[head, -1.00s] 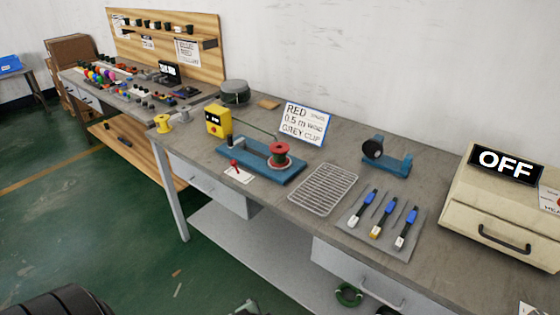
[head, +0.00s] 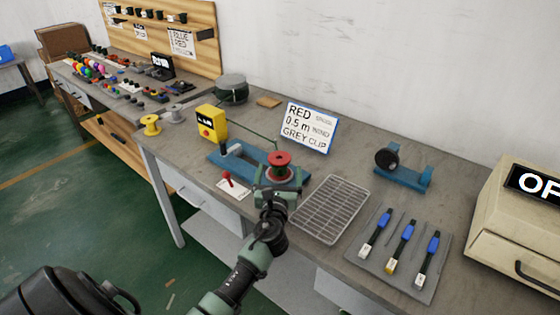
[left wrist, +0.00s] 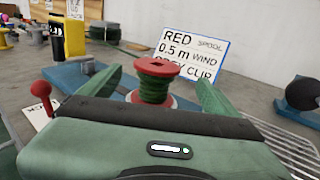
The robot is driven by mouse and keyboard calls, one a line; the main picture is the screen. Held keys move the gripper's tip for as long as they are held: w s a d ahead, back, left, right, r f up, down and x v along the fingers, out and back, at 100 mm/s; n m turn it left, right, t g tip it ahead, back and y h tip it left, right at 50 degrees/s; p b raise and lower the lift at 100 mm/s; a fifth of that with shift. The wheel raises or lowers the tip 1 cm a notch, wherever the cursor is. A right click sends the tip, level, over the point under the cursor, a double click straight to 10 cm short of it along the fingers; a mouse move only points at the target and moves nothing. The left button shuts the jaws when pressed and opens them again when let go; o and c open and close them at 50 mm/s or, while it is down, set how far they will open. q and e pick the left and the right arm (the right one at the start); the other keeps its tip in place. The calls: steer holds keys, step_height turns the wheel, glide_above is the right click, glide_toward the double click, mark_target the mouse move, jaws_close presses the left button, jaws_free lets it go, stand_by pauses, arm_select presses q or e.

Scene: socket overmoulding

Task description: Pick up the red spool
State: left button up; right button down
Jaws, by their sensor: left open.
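The red spool (head: 279,161), wound with dark green wire, stands upright on the blue winding fixture (head: 230,163). It also shows in the left wrist view (left wrist: 155,80), between the two green fingers. My left gripper (head: 276,178) is open, with one finger on each side of the spool and its palm nearer the camera. I cannot tell whether the fingers touch it. My right gripper is not in view.
A red-knobbed lever (head: 227,176) stands left of the gripper. A yellow box (head: 212,122) is behind the fixture's left end. A sign (head: 308,126) stands behind the spool. A wire rack (head: 328,208) lies close on the right. A blue stand (head: 404,176) is farther right.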

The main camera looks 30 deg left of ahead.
mark_target(279, 160)
arm_select(q)
steer(key=x, duration=0.3)
steer(key=shift+a+r, duration=0.15)
steer(key=shift+r, duration=0.15)
steer(key=shift+x, duration=1.15)
steer(key=shift+w+a+f, duration=0.1)
steer(key=shift+w+a, duration=0.1)
steer(key=shift+w, duration=0.05)
steer(key=shift+c, duration=0.2)
steer(key=c, duration=1.4)
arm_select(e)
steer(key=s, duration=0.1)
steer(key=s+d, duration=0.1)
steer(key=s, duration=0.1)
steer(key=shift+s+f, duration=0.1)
